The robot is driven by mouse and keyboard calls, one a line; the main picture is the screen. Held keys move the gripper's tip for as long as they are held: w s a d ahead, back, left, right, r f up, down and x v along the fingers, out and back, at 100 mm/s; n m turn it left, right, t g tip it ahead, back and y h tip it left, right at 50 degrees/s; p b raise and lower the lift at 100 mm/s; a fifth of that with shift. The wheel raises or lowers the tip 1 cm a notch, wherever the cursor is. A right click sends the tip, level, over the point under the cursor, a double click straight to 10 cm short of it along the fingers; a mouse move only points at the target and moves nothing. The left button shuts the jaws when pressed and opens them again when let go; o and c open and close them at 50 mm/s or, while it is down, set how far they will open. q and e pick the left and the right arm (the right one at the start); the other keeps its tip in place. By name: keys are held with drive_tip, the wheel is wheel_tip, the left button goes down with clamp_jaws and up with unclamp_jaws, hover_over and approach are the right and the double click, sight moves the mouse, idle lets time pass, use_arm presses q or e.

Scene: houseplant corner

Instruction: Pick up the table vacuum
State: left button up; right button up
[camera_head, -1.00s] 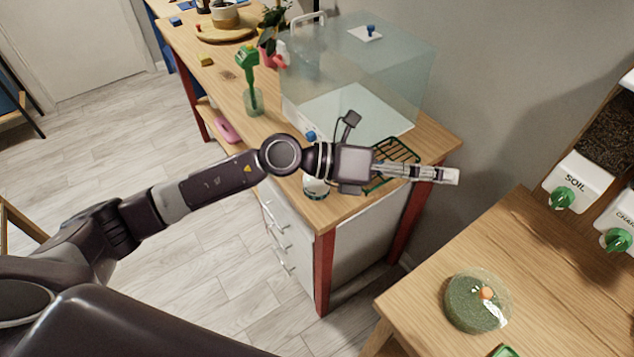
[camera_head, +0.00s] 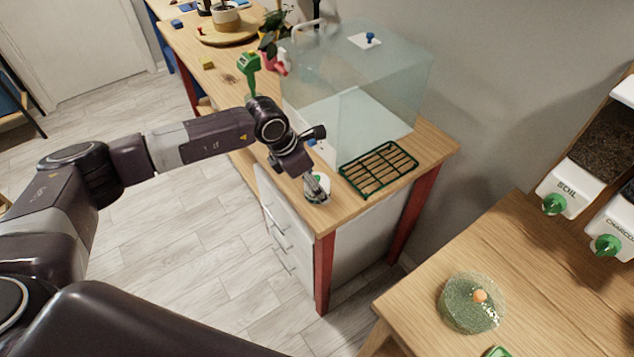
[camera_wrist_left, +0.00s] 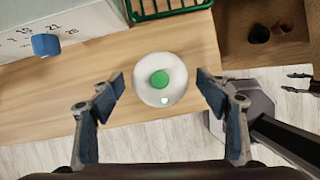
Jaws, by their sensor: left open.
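The table vacuum, a round white body with a green button on top, stands on the wooden cabinet top near its front edge. It shows in the head view (camera_head: 321,182), partly hidden by my left gripper (camera_head: 314,188), and clearly in the left wrist view (camera_wrist_left: 160,64). In the wrist view my left gripper (camera_wrist_left: 160,91) is open, its fingers to either side of the vacuum with a gap on both sides. Nothing is held. Dark finger-like parts at the right edge of the wrist view may be my right gripper (camera_wrist_left: 301,81); whether it is open is unclear.
A clear glass tank (camera_head: 365,85) stands close behind the vacuum, with a green wire rack (camera_head: 379,168) to its right. A blue knob-like part (camera_wrist_left: 46,44) shows on the left. A nearer table (camera_head: 560,270) holds a round green dish (camera_head: 470,305). Dispensers hang at the right.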

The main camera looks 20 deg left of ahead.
use_arm(q)
drive_tip(key=shift+x, duration=1.05)
drive_tip(key=shift+w, duration=0.1)
drive_tip(key=c, duration=1.4)
use_arm(e)
drive_tip(key=shift+r, duration=0.35)
use_arm(q)
drive_tip(key=shift+r, duration=0.15)
wheel_tip(320, 180, up, 20)
drive_tip(key=b, duration=0.5)
use_arm(e)
wheel_tip(320, 180, down, 5)
drive_tip(key=shift+f, duration=0.15)
